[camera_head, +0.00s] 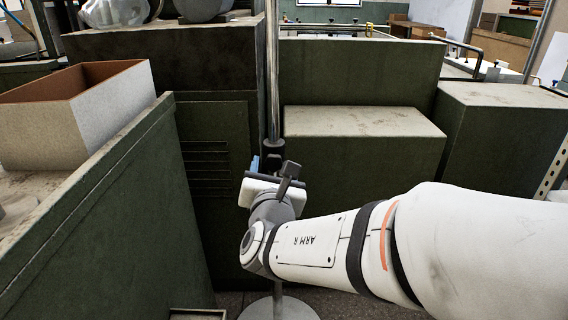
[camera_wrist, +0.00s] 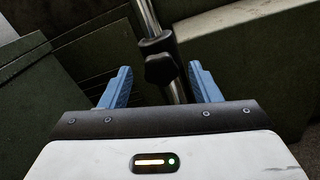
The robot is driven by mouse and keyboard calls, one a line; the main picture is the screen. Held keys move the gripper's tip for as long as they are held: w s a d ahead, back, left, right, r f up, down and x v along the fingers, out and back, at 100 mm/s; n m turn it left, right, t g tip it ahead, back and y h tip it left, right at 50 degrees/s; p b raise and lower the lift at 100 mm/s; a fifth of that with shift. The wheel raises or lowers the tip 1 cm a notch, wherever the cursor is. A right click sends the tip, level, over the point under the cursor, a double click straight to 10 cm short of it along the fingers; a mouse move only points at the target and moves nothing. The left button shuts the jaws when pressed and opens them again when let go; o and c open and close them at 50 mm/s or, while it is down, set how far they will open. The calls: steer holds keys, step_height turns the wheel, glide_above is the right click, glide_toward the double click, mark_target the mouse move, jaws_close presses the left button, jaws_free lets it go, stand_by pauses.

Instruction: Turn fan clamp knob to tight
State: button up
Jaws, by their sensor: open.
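The fan clamp is a black collar with a black knob (camera_wrist: 160,68) on an upright metal pole (camera_wrist: 146,15) in the wrist view. My gripper (camera_wrist: 161,85) is open, with one blue finger on each side of the knob and pole. Gaps show on both sides, so neither finger appears to touch the knob. In the head view my gripper (camera_head: 259,162) is at the lower part of the pole (camera_head: 272,75), with a blue fingertip showing. There the clamp is mostly hidden by my wrist, and the knob's turn position cannot be told.
Green cabinets (camera_head: 360,165) stand behind and to the right of the pole. A green panel (camera_head: 110,200) and an open box (camera_head: 75,115) are at left. A round grey base (camera_head: 278,308) is on the floor below. The gap around the pole is narrow.

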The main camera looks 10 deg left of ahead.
steer(key=shift+x, duration=1.3)
steer(key=c, duration=1)
steer(key=n+p, duration=0.1)
steer(key=n, duration=0.1)
steer(key=shift+r+n, duration=0.15)
steer(key=shift+n, duration=0.25)
steer(key=shift+n+p, duration=0.4)
steer(key=shift+n, duration=0.6)
steer(key=o, duration=1)
